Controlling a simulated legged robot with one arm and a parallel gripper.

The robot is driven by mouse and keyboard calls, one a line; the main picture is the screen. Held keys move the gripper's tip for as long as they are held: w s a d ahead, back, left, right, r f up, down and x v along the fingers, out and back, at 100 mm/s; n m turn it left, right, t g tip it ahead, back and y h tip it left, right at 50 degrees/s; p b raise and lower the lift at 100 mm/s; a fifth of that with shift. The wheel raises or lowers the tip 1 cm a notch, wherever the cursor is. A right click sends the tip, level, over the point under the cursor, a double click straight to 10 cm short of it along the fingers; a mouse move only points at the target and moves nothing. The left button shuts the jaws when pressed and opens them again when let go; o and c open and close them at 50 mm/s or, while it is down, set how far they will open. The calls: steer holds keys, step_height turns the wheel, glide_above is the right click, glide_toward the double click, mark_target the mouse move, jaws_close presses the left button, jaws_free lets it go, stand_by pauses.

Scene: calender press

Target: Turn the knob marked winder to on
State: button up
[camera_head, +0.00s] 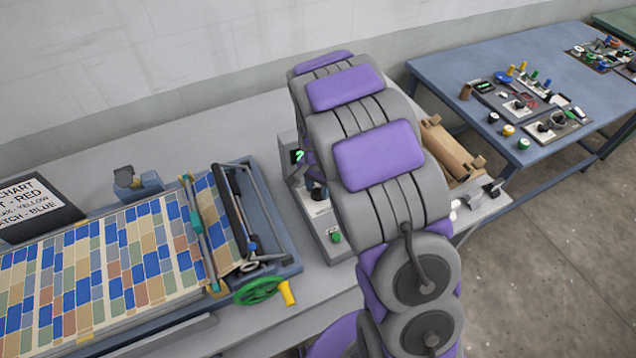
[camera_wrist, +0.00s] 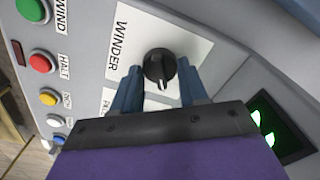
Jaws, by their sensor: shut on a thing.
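The black winder knob (camera_wrist: 160,66) sits on a white plate (camera_wrist: 195,45) lettered WINDER in the wrist view. My gripper (camera_wrist: 160,75) has one blue finger on each side of the knob and is shut on it. The knob's ridge runs up and down in the picture, with a light mark near its lower end. Any on or off lettering is hidden or out of view. In the head view the control box (camera_head: 327,240) stands behind my arm, which hides most of it.
Beside the plate are a green button (camera_wrist: 33,10), a red button marked HALT (camera_wrist: 41,62), and yellow, white and blue buttons. A lit green display (camera_wrist: 262,125) is at the right. A patterned sheet (camera_head: 100,265) and green handwheel (camera_head: 258,290) lie left of the box.

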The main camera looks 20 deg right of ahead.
mark_target(317, 189)
steer(key=shift+m, duration=0.4)
steer(key=o, duration=1.1)
steer(key=shift+a, duration=0.1)
steer(key=shift+c, duration=0.2)
step_height(317, 189, up, 17)
steer(key=p, duration=0.2)
steer(key=shift+r, duration=0.2)
steer(key=s+r+n+g+b, duration=0.1)
steer(key=s+n, duration=0.9)
steer(key=s, duration=2.4)
steer(key=shift+s+r+g+b, duration=0.15)
steer(key=shift+g+b, duration=0.25)
steer(key=shift+b, duration=0.8)
